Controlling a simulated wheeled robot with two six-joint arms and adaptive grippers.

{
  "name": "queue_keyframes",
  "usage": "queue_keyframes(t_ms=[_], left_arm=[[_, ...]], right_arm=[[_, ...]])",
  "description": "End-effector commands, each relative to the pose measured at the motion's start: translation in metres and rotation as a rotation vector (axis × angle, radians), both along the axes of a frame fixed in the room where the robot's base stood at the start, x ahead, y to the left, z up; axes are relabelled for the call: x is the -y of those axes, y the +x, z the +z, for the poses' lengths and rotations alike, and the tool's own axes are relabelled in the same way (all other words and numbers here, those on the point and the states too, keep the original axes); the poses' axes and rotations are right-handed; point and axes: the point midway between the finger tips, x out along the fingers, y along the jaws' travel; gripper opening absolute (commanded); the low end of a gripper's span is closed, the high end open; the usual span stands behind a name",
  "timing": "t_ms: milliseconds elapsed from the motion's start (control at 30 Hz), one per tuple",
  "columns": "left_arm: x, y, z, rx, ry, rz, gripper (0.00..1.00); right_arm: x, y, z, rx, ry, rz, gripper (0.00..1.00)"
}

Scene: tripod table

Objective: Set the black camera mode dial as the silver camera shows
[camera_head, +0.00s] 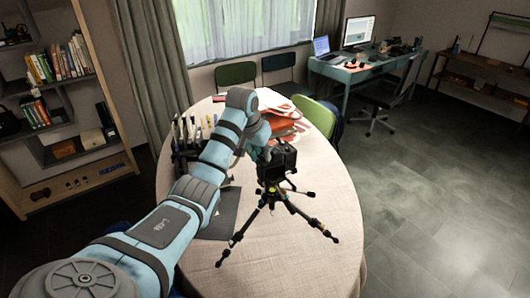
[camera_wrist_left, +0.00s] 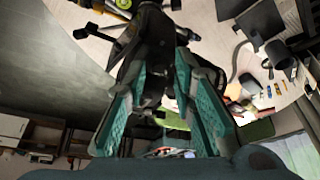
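The black camera (camera_head: 277,163) stands upright on a small black tripod (camera_head: 272,202) on the round table. My left gripper (camera_head: 263,152) is at the top left of this camera in the head view, partly hidden by my wrist. In the left wrist view the two teal fingers of my left gripper (camera_wrist_left: 158,75) are apart, with a clear gap between them. The dark body of the black camera (camera_wrist_left: 150,45) lies at and beyond the fingertips. I cannot tell whether they touch it. The mode dial cannot be made out. I cannot identify a silver camera. My right gripper is not in view.
The table (camera_head: 310,235) has a pale cloth, bare at the front and right. A dark holder with upright tools (camera_head: 188,135) stands left of my arm. Red and white items (camera_head: 287,120) lie behind the camera. A green chair (camera_head: 317,116) stands at the table's far right edge.

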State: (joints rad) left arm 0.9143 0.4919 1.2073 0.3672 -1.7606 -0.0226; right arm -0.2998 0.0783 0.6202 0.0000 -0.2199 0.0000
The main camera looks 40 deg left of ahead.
Motion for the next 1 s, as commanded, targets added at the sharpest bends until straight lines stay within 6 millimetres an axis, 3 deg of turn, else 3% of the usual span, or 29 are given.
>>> queue_keyframes(t_ms=[200, 367, 533, 800, 1000], left_arm=[[-0.0011, -0.0004, -0.0013, 0.001, 0.000, 0.002, 0.24], [-0.0011, -0.0004, -0.0011, 0.001, 0.000, 0.002, 0.00], [-0.0014, 0.0000, -0.0010, 0.000, 0.001, -0.022, 0.00], [-0.0043, 0.0003, -0.0005, 0.003, -0.003, -0.344, 0.00], [-0.0043, 0.0004, -0.0009, 0.004, -0.002, -0.359, 0.00]], right_arm=[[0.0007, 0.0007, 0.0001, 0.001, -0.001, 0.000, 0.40], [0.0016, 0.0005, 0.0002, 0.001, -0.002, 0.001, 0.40], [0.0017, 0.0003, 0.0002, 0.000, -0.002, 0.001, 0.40], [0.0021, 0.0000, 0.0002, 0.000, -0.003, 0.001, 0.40], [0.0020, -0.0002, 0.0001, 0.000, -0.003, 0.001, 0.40]])
